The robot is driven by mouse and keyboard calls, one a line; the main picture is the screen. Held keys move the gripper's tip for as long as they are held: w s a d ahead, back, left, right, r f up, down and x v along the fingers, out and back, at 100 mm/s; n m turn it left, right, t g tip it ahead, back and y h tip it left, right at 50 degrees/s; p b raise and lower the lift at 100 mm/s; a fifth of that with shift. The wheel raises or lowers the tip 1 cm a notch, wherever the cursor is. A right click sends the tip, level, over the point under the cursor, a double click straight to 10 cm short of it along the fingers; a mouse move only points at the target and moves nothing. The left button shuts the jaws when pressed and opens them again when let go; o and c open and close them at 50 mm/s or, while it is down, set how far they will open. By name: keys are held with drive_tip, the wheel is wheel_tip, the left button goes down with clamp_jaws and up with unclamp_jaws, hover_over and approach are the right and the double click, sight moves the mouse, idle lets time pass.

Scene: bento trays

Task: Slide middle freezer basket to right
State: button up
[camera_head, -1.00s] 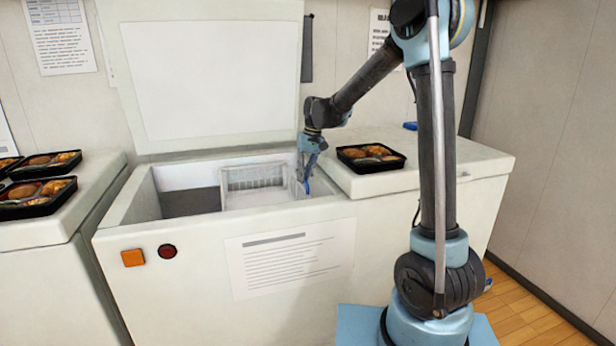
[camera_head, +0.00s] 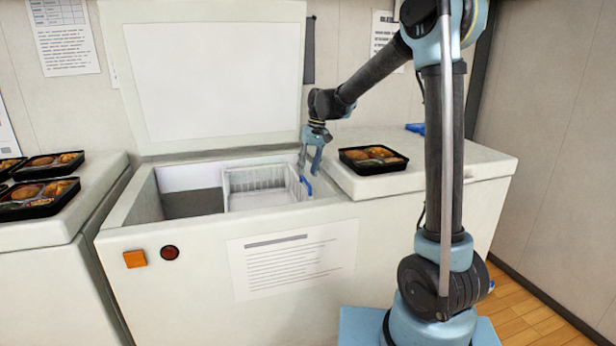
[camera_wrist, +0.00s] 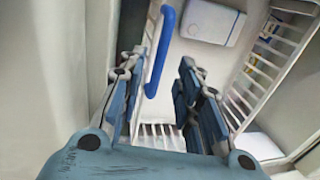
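The white wire basket (camera_head: 262,183) sits inside the open chest freezer (camera_head: 130,215), toward the right end of its opening. A blue handle (camera_head: 306,185) stands at the basket's right side. My gripper (camera_head: 308,170) is just above the handle, pointing down. In the wrist view my gripper (camera_wrist: 162,75) is open, with a clear gap between its fingers. The blue handle (camera_wrist: 163,30) runs between them, closer to the left finger, and is not gripped. White basket bars (camera_wrist: 265,70) show at the right and below the fingers.
The freezer's left section (camera_head: 192,203) looks empty and dark. The raised lid (camera_head: 225,85) stands behind. A bento tray (camera_head: 373,168) rests on the closed top to the right of my gripper. Several more bento trays (camera_head: 38,207) are on the left counter.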

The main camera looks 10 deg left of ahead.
wheel_tip(320, 180, up, 8)
drive_tip(key=w+d, duration=0.1)
drive_tip(key=shift+d+r, duration=0.25)
drive_tip(key=shift+c, duration=0.5)
